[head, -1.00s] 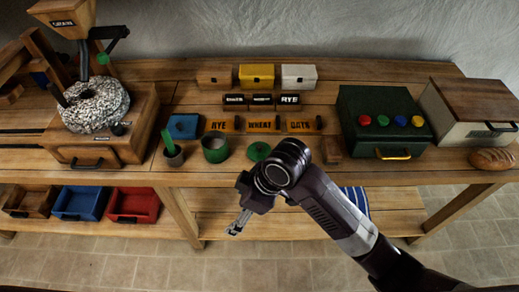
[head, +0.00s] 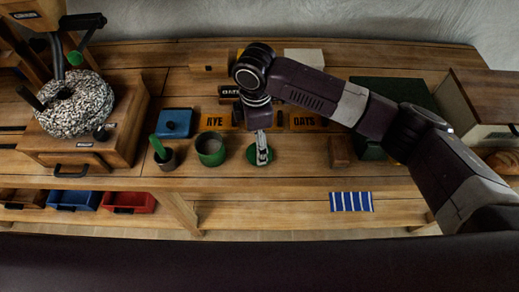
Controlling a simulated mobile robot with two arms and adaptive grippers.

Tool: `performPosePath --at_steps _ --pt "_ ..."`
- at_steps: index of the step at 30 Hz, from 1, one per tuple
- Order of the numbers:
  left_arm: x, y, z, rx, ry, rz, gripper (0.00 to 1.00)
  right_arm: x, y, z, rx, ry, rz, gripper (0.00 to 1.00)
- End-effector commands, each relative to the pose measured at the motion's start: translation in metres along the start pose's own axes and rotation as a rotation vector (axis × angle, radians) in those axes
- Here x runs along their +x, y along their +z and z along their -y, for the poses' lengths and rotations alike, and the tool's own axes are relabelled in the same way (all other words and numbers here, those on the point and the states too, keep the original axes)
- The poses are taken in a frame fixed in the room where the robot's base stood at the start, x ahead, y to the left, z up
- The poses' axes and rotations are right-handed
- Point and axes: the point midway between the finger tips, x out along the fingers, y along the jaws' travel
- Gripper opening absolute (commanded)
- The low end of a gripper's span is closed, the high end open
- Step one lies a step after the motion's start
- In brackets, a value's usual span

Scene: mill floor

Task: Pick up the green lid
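The green lid (head: 251,157) lies on the wooden bench, just right of the green pot (head: 211,149). My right gripper (head: 262,157) points straight down over the lid, with its fingertips at the lid's middle. The fingers hide that middle part, and the green rim shows around them. I cannot tell whether the fingers are open, or closed on the lid's knob. The lid looks flat on the bench. My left gripper is not in view.
Left of the pot are a dark cup with a green handle (head: 164,155) and a blue lidded box (head: 174,123). Grain labels (head: 305,120) lie behind the lid. A wooden block (head: 340,151) is to the right. The millstone (head: 75,105) stands at the left.

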Motion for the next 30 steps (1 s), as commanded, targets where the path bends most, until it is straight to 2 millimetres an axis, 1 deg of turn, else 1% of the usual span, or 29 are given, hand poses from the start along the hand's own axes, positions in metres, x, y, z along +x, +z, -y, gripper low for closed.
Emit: performPosePath --at_steps 1,3,5,8,10,13,15,18,20,27,29,30 --pt "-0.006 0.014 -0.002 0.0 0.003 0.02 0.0 0.004 0.0 0.002 0.001 -0.003 0.0 0.76" --pt "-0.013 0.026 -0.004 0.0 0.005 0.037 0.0 0.013 0.0 0.005 0.002 -0.003 0.001 0.76" --pt "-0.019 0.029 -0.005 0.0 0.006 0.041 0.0 0.023 -0.001 0.008 0.002 -0.004 0.001 0.76" --pt "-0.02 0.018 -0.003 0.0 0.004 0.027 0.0 0.038 -0.001 0.007 0.003 -0.002 0.001 0.76" --pt "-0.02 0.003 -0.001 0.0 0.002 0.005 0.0 0.045 -0.001 0.007 0.001 -0.001 0.001 0.76" --pt "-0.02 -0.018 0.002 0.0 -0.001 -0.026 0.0 0.05 -0.001 0.007 0.001 0.0 0.0 0.76" --pt "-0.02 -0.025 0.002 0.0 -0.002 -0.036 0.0 0.05 -0.001 0.007 0.0 0.001 0.0 0.76" --pt "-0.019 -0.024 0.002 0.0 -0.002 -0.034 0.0 0.05 -0.001 0.007 0.0 0.001 0.0 0.76" --pt "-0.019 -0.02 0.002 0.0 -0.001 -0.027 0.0 0.05 -0.001 0.007 0.0 0.001 0.0 0.71" --pt "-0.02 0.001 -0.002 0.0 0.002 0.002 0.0 0.05 -0.001 0.007 0.001 0.001 0.0 0.44" --pt "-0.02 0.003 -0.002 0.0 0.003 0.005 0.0 0.05 -0.001 0.007 0.001 0.001 0.0 0.38" --pt "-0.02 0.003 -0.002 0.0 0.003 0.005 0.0 0.049 -0.001 0.007 0.001 0.002 0.0 0.36"
